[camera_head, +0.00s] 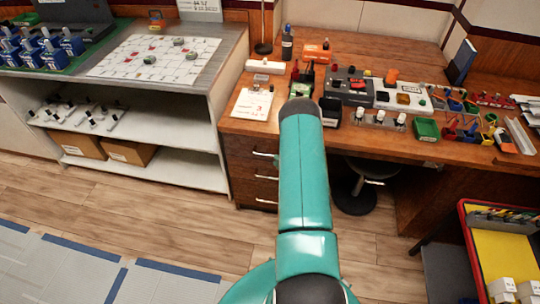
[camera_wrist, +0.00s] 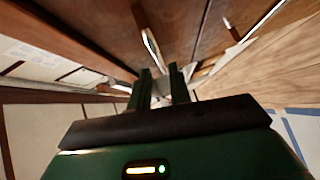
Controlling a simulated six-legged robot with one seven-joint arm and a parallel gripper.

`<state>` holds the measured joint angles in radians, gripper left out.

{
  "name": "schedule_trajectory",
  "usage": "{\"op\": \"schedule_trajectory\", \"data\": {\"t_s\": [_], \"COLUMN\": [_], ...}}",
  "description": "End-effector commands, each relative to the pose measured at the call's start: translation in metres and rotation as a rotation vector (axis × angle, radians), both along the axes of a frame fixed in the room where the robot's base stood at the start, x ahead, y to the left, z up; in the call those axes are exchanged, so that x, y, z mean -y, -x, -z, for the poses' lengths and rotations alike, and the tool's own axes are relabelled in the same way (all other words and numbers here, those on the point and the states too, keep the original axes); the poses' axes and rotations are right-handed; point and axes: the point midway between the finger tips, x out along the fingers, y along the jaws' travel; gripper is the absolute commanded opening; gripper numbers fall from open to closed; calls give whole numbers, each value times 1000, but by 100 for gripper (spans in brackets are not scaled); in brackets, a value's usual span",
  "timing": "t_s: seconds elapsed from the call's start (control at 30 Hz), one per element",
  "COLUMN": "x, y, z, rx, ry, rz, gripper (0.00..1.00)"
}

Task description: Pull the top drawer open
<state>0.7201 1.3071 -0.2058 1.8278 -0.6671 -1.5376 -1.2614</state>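The wooden desk's drawer pedestal shows left of my teal arm in the head view, with the top drawer (camera_head: 241,146) just under the desktop. Its metal handle (camera_head: 264,154) sticks out near the arm and looks closed against the pedestal. The head view does not show my gripper's fingers; the arm hides them. In the wrist view my gripper (camera_wrist: 160,72) has two dark fingers with a gap between them. A pale curved handle (camera_wrist: 151,45) lies just beyond the fingertips, its lower end near the gap. I cannot tell whether the fingers touch it.
Two lower drawer handles (camera_head: 266,178) sit below. A black stool (camera_head: 358,190) stands under the desk. Tools and boxes crowd the desktop (camera_head: 250,125). A white shelf unit (camera_head: 190,163) stands left. A yellow-lined red tray (camera_head: 478,262) is at the right. Wood floor (camera_head: 170,230) is clear in front.

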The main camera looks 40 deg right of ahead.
Motion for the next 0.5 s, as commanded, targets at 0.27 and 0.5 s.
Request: {"op": "schedule_trajectory", "data": {"t_s": [0.27, 0.5], "x": [5, 6], "y": [-48, -59], "z": [7, 8], "rx": [0, -1], "ry": [0, -1], "rz": [-3, -3], "gripper": [20, 20]}}
